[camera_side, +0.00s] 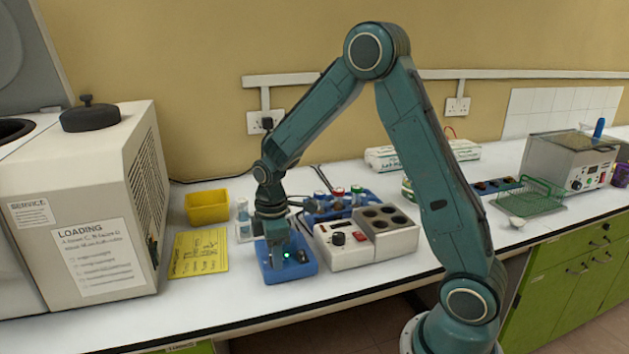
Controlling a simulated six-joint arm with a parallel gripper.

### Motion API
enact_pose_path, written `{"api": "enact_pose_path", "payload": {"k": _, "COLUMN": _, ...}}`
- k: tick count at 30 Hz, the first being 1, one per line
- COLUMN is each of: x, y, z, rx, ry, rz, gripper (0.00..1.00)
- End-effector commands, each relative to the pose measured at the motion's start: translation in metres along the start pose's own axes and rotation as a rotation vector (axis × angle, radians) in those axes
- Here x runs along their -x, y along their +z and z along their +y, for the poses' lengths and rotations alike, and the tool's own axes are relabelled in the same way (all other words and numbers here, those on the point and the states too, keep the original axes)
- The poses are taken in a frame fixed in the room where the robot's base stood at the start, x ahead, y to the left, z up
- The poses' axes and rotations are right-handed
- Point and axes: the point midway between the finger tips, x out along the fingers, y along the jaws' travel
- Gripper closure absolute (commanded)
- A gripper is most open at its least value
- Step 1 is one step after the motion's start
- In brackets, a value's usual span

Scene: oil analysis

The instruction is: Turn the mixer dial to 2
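A small blue device (304,270) sits near the front of the white bench, with a lit green light and a dark dial (302,256) on its top right; it appears to be the mixer. The dial's numbers are too small to read. My gripper (277,246) points down over the left-back part of the blue device, left of the dial and apart from it. It hides part of the device. Its fingers are too small and dark to show whether they are open or shut, or whether they touch the device.
A blue rack (345,207) with coloured-cap bottles is behind. A yellow card (199,252), yellow bin (207,207) and large beige machine (90,210) are left. The front bench strip is clear.

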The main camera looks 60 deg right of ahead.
Motion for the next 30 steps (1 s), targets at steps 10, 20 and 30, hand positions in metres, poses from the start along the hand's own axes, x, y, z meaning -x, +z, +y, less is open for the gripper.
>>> {"api": "enact_pose_path", "payload": {"k": 10, "x": 0.0, "y": 0.0, "z": -0.0001, "rx": 0.0, "ry": -0.001, "rz": 0.0, "gripper": 0.92}}
{"api": "enact_pose_path", "payload": {"k": 20, "x": 0.0002, "y": 0.0, "z": -0.0001, "rx": -0.019, "ry": -0.001, "rz": 0.0, "gripper": 0.96}}
{"api": "enact_pose_path", "payload": {"k": 30, "x": 0.0004, "y": 0.0, "z": -0.0001, "rx": -0.162, "ry": -0.001, "rz": 0.0, "gripper": 0.96}}
